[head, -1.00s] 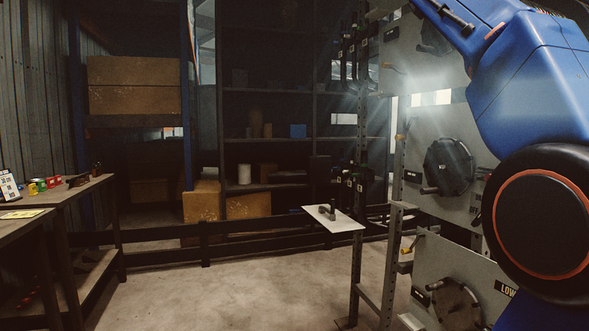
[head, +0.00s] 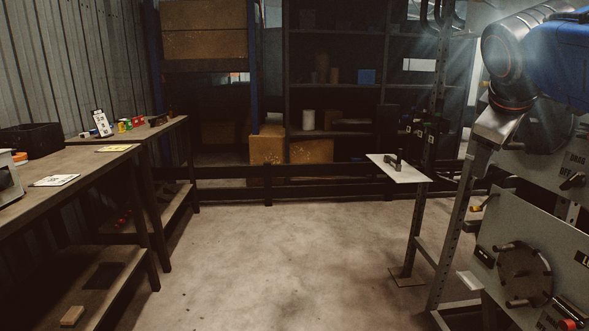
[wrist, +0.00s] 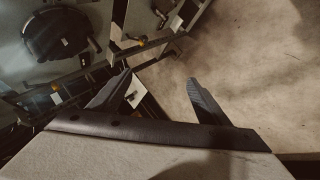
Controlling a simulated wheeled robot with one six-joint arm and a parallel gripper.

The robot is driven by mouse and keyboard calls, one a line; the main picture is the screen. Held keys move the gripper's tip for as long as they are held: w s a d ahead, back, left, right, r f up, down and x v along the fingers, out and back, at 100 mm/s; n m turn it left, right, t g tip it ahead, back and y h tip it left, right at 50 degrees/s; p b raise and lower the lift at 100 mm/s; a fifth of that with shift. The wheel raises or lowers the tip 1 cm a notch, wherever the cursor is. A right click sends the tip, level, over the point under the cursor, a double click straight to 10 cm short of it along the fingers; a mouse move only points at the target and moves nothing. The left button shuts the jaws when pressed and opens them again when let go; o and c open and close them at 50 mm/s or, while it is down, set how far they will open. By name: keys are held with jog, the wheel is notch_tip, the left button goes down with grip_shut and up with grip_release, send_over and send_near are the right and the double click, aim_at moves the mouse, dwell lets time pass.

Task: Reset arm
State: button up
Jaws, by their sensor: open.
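My gripper (wrist: 160,76) shows in the wrist view with its two dark fingers spread apart and nothing between them. Beyond the fingers are the grey panel (wrist: 45,65) with a round black dial, frame bars and bare concrete floor. In the head view my blue arm (head: 560,60) reaches in at the upper right, in front of the crimper panels (head: 545,225). Its pale end section points down and left beside the rack post. The fingers cannot be made out in the head view.
A wooden workbench (head: 85,155) with cards and small coloured items runs along the left. A small white shelf (head: 400,172) holding a grey part juts from the rack at right. A low dark rail (head: 330,170) crosses the back. The concrete floor (head: 290,250) between is clear.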

jog(key=s+a+f+m+y, duration=0.1)
jog(key=s+f, duration=0.4)
jog(key=f, duration=0.6)
jog(key=s+a+f+m+g+y, duration=0.1)
jog(key=s+a+f+m+y, duration=0.1)
jog(key=s+a+f, duration=0.4)
jog(key=s+a+f+m+g+y, duration=0.1)
jog(key=s+f, duration=0.5)
jog(key=f, duration=0.9)
jog(key=a+m+y, duration=0.1)
jog(key=a+m, duration=0.1)
jog(key=a, duration=0.1)
jog(key=shift+f+m, duration=0.3)
jog(key=shift+f, duration=0.1)
jog(key=shift+d, duration=0.1)
